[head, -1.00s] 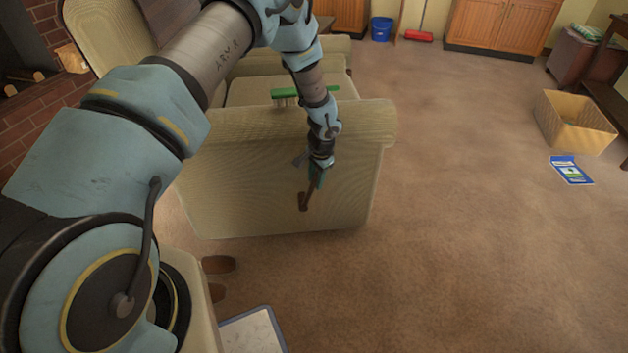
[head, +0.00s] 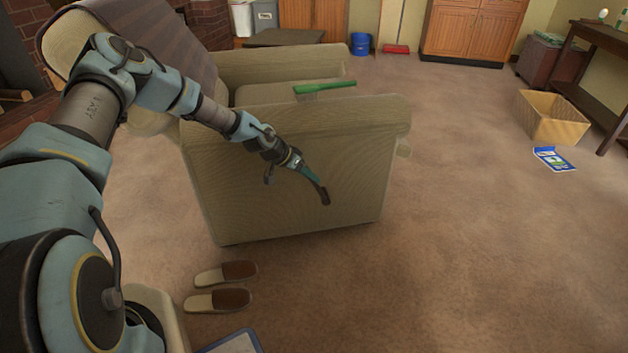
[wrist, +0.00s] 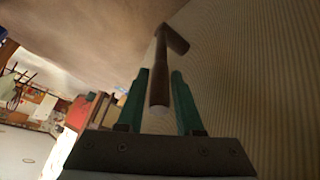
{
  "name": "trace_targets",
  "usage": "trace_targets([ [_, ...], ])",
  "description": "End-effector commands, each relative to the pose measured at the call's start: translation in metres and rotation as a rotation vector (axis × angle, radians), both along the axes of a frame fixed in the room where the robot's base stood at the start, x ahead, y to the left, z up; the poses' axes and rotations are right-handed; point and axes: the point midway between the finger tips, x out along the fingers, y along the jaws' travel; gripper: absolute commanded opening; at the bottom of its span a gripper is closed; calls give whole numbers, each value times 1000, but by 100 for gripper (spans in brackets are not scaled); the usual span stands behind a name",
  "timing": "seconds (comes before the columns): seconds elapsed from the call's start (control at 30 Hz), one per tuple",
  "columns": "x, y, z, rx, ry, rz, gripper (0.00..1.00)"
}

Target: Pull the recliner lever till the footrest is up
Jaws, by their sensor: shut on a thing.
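The beige recliner (head: 340,130) stands with its near side toward me in the head view. Its dark brown lever (head: 324,194) is on that side panel and slants up to the left, toward the backrest. My gripper (head: 313,178) is shut on the lever's handle. In the wrist view, the green fingers (wrist: 162,100) lie on both sides of the lever (wrist: 159,75), close to the ribbed side panel.
A green brush (head: 325,88) lies at the recliner's seat. Slippers (head: 222,286) lie on the carpet near my base. The carpet in front of the recliner is clear.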

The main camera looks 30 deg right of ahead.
Motion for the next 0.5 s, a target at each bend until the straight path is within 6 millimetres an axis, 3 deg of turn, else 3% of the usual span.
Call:
trace_targets([
  [0.07,4,7,-9,-46,18,9,0],
  [0.5,8,18,-17,-168,59,5,0],
])
